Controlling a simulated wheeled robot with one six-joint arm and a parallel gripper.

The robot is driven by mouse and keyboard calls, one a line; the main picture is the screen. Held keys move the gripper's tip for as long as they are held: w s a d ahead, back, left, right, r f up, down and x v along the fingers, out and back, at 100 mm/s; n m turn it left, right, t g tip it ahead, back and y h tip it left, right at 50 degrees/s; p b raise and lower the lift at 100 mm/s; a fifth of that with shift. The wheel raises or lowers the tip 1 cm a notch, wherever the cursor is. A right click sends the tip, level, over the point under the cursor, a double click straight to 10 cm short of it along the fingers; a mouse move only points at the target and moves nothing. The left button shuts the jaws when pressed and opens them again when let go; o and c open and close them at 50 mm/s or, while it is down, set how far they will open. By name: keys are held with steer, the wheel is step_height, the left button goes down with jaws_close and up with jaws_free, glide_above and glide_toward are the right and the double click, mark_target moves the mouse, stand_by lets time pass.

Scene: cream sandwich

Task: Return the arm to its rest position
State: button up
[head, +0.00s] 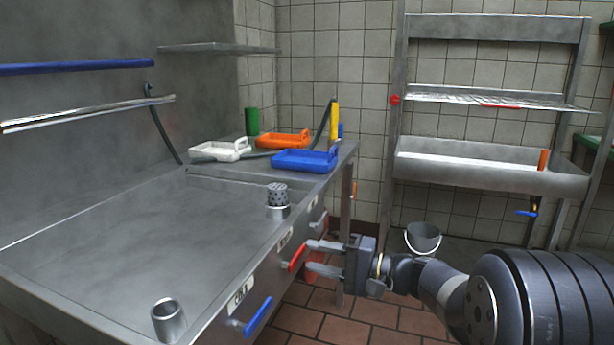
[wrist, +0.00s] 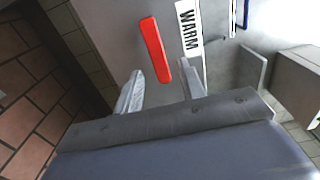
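In the wrist view the open fingertips (wrist: 160,68) point toward a red handle (wrist: 155,50) beside a label reading "WARM". The red handle (head: 297,257) also shows in the head view, just left of the fingertips. I cannot tell whether a finger touches it. My arm (head: 440,285) reaches in from the lower right.
The steel counter (head: 110,250) holds a metal cup (head: 168,322), a dark perforated piece in a metal holder (head: 277,200), and white (head: 220,151), orange (head: 283,139) and blue (head: 305,160) trays. A blue handle (head: 257,316) sticks out nearer. A bucket (head: 423,238) stands behind my arm.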

mark_target(301, 254)
steer(key=p+v, duration=0.1)
steer(key=v, duration=0.7)
steer(key=b+x, duration=0.1)
steer(key=x, duration=1)
steer(key=shift+b, duration=0.3)
steer(key=shift+r+m+p, duration=0.15)
steer(key=shift+m+p, duration=0.25)
steer(key=shift+p, duration=0.3)
steer(key=shift+d+m+p, duration=0.1)
steer(key=shift+m+p, duration=0.2)
steer(key=shift+p, duration=0.15)
steer(key=shift+s+f+m+p, duration=0.1)
steer(key=shift+f+m+p, duration=0.5)
steer(key=shift+p, duration=0.05)
